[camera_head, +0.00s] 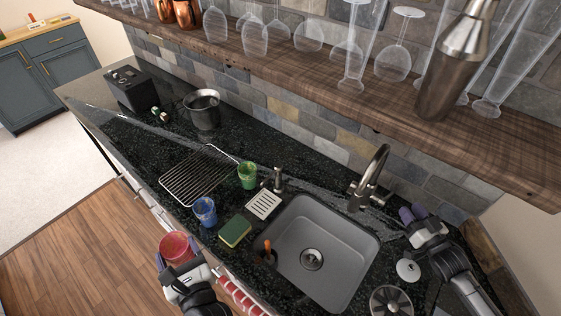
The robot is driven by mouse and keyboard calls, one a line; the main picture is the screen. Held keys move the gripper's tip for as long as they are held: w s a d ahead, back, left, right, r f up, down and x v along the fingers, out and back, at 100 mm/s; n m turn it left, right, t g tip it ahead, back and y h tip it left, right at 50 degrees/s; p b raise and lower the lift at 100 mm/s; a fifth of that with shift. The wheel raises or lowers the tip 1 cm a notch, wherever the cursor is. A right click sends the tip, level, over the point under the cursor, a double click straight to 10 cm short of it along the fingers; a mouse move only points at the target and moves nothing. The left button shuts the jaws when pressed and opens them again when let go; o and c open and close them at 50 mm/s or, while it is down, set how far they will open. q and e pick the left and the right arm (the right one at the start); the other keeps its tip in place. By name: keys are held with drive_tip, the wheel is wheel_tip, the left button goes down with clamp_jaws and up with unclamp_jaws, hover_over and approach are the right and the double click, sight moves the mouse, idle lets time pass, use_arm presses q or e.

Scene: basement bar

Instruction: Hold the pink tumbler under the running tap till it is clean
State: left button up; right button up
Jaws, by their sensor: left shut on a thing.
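The pink tumbler (174,248) is held upright between the purple fingertips of my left gripper (177,256). It is in front of the counter edge, well left of the sink. The metal tap (370,178) rises behind the sink (343,237), its spout over the back of the basin. I see no clear water stream from it. My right gripper (413,214) is empty at the counter's right, right of the tap; its two fingertips look apart. The inside bottom of the tumbler and any dirt cannot be made out.
A blue cup (205,211), a green cup (247,175), a sponge (235,231) and a drying rack (199,174) stand left of the sink. A pot (203,108) is farther back. A wooden shelf (330,75) with glasses and a shaker (455,60) overhangs the counter.

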drive_tip(key=x, duration=1)
drive_tip(key=shift+w+a, duration=0.1)
drive_tip(key=shift+w, duration=0.2)
clamp_jaws()
